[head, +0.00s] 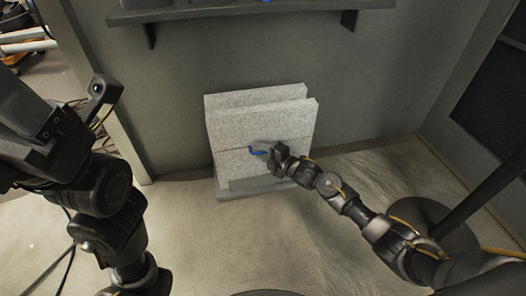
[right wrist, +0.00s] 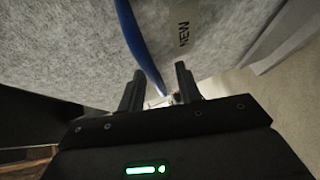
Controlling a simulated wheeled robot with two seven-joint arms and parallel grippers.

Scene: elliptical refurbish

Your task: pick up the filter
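The filter appears to be a grey speckled panel (head: 235,137) standing upright against the back wall, with a second similar panel (head: 250,97) close behind it. A blue strap (head: 258,151) shows on its front face. My right gripper (head: 274,152) is at this face and covers part of it. In the right wrist view, my right gripper (right wrist: 158,82) has its fingers apart, with the blue strap (right wrist: 138,45) running down between them.
The panels stand on a low grey base (head: 240,194) on the pale floor (head: 225,240). A shelf (head: 250,12) juts from the wall above them. A round dark base with a slanted pole (head: 430,222) stands at the right. Cables and clutter lie beyond the left wall edge.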

